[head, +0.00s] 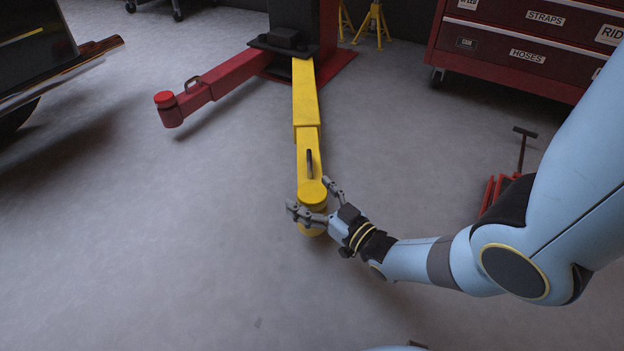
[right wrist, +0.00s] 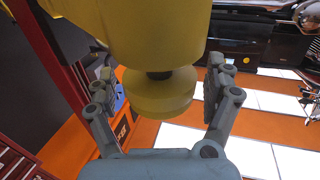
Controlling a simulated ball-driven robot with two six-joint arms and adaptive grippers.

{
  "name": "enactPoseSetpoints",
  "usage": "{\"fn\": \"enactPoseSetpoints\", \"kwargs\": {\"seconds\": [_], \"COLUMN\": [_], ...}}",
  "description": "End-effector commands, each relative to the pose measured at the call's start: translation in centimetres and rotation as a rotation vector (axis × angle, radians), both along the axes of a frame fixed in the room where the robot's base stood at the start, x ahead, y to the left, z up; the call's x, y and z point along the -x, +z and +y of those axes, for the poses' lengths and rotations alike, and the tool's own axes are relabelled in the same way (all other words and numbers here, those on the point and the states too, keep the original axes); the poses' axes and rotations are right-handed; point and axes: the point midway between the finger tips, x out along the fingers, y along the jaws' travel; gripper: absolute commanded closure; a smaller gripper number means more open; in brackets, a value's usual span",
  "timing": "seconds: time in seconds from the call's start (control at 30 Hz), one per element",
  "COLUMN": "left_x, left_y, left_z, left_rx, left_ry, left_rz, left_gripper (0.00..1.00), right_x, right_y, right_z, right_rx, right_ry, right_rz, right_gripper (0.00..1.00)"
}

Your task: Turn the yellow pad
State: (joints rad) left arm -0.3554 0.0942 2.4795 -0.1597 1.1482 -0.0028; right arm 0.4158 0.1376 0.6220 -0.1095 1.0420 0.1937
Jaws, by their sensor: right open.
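The yellow pad (head: 312,190) is a round disc at the near end of the yellow lift arm (head: 305,105), left of my right forearm in the head view. In the right wrist view the pad (right wrist: 155,94) hangs in the picture centre on a short dark stem, against the large yellow end of the arm (right wrist: 150,30). My right gripper (head: 317,201) is open, one finger on each side of the pad. The wrist view shows the right gripper (right wrist: 158,92) with small gaps between both fingers and the pad's rim. My left gripper is not in view.
A red lift arm (head: 225,76) with a red pad (head: 165,98) reaches left from the lift post (head: 293,25). A red drawer cabinet (head: 520,45) stands back right, with a red jack (head: 497,190) below it. A dark vehicle (head: 40,45) is at left. The floor left is clear.

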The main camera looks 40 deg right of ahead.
Motion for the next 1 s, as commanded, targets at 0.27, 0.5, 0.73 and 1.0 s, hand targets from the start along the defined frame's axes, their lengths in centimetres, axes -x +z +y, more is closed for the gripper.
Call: {"fn": "enactPoseSetpoints", "kwargs": {"seconds": [0.27,0.5,0.73,1.0], "left_x": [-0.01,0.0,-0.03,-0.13], "left_y": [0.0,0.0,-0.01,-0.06], "left_z": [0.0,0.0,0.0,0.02], "left_rx": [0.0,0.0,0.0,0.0], "left_ry": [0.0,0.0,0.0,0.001], "left_rz": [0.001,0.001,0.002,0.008], "left_gripper": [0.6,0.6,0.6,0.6], "right_x": [0.03,0.05,0.09,0.13], "right_y": [0.01,0.0,-0.03,-0.05], "right_z": [0.01,-0.01,0.04,0.2], "right_rx": [0.0,0.0,0.0,-0.003], "right_ry": [0.0,0.0,-0.025,-0.167], "right_rz": [0.0,0.0,0.001,0.001], "right_gripper": [0.4,0.68,0.69,0.69]}}
